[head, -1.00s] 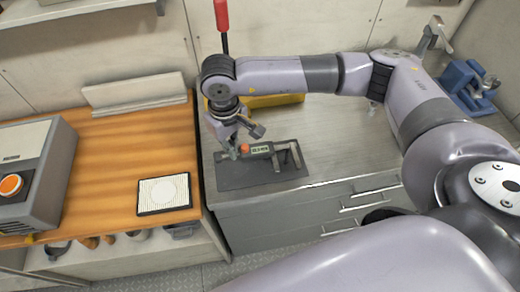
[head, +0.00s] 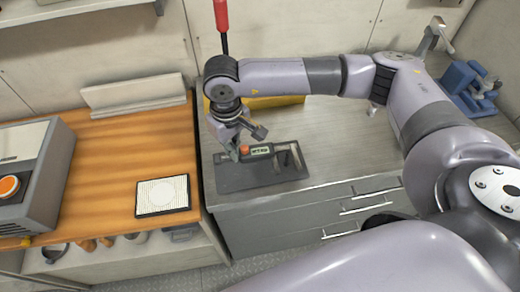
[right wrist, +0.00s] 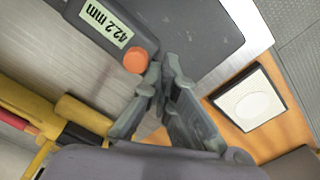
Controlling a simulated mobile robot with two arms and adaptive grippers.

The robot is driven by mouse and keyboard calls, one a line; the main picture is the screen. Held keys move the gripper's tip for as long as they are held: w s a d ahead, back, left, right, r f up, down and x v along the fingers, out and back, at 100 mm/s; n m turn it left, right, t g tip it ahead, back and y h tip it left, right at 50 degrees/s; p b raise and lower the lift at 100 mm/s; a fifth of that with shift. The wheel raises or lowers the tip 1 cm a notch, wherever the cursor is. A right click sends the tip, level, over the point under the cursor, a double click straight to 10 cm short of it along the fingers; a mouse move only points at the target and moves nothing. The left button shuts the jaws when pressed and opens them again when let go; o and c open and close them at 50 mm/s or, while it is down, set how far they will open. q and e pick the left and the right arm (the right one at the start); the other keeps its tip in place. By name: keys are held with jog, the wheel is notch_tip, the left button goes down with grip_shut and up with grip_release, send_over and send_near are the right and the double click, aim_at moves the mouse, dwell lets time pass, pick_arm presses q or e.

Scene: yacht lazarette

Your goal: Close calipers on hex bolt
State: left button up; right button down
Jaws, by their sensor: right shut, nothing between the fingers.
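The digital calipers (head: 260,151) lie on a dark mat (head: 235,183) on the grey worktop. Their display reads 42.2 mm in the right wrist view (right wrist: 107,22), with an orange knob (right wrist: 136,60) at the end of the dark body. My right gripper (head: 238,155) is shut and empty, its fingertips close beside the orange knob; whether they touch it I cannot tell. The fingertips also show in the right wrist view (right wrist: 164,74). The caliper jaws are at the right end, away from my gripper. I cannot make out the hex bolt. My left gripper is out of view.
A yellow object (head: 285,101) lies behind my right wrist. A blue vise (head: 470,85) stands at the back right. To the left, a wooden bench holds a square pad (head: 163,195) and a grey box with an orange button (head: 30,175). Worktop right of the mat is clear.

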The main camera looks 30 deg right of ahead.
aim_at(245, 148)
jog(key=shift+s+d+b, duration=0.2)
jog(key=shift+d+b, duration=0.05)
jog(key=shift+d, duration=0.5)
jog(key=shift+s+d+b, duration=0.2)
jog(key=shift+d, duration=0.5)
dwell(0.6)
jog(key=shift+a, duration=0.1)
dwell(0.4)
jog(key=shift+w+a+b, duration=0.3)
jog(key=shift+a+b, duration=0.25)
jog(key=shift+a, duration=0.35)
notch_tip(245, 148, up, 8)
jog(key=p, duration=0.2)
jog(key=shift+p, duration=0.4)
dwell(0.3)
